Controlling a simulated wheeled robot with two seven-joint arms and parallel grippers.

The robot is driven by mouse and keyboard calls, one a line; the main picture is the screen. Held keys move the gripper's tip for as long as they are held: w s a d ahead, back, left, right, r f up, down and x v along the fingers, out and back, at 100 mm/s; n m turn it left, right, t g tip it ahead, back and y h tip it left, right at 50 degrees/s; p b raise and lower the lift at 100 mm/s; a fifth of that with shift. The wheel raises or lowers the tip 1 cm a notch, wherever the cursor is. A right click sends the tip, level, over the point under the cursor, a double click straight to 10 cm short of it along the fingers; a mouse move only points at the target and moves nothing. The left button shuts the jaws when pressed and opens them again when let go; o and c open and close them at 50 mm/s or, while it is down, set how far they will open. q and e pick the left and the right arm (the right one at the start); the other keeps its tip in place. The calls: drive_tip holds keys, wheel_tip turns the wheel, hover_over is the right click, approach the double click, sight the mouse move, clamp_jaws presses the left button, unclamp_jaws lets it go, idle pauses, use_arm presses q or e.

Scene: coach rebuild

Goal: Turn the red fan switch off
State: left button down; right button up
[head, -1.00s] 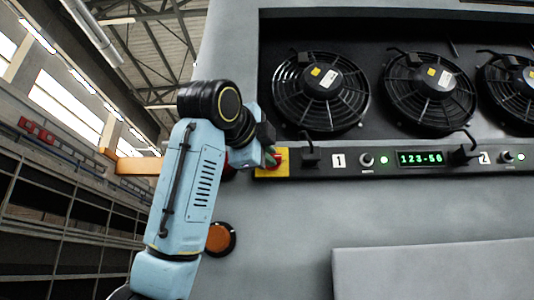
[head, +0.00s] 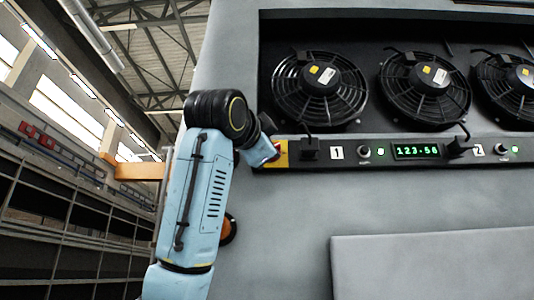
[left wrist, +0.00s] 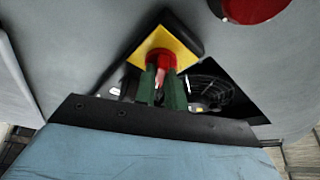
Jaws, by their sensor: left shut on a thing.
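The red fan switch (left wrist: 160,58) sits on a yellow square plate (left wrist: 176,40) in the left wrist view. In the head view the yellow plate (head: 281,148) is at the left end of the black control strip, and my arm hides most of the switch. My left gripper (left wrist: 161,82) has its two green fingers closed on the red switch's handle, which shows between them. In the head view, the left gripper (head: 272,153) reaches the plate from the left. My right gripper is not in view.
Above the strip are several black fans (head: 320,88). The strip carries a green display (head: 417,151), knobs (head: 364,152) and plugs. An orange round button (head: 229,229) is partly behind my arm. A grey box face (head: 430,268) juts out at lower right.

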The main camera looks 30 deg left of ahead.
use_arm(q)
drive_tip(key=shift+w+d+f+n+g+y+b, duration=0.15)
drive_tip(key=shift+n+y+b, duration=0.3)
drive_tip(key=shift+n+y, duration=1.55)
drive_tip(key=shift+d+f+n+g+y+b, duration=0.1)
drive_tip(key=shift+n+y+b, duration=0.35)
drive_tip(key=shift+n, duration=3)
drive_tip(key=shift+w+d+f+n+g+y+b, duration=0.15)
drive_tip(key=shift+n+y+b, duration=0.25)
drive_tip(key=shift+n+y, duration=1.6)
drive_tip(key=shift+r+n+h, duration=0.1)
drive_tip(key=shift+n+h, duration=0.55)
drive_tip(key=shift+n, duration=0.4)
drive_tip(key=c, duration=1.5)
unclamp_jaws()
drive_tip(key=shift+o, duration=0.2)
drive_tip(key=shift+s, duration=0.15)
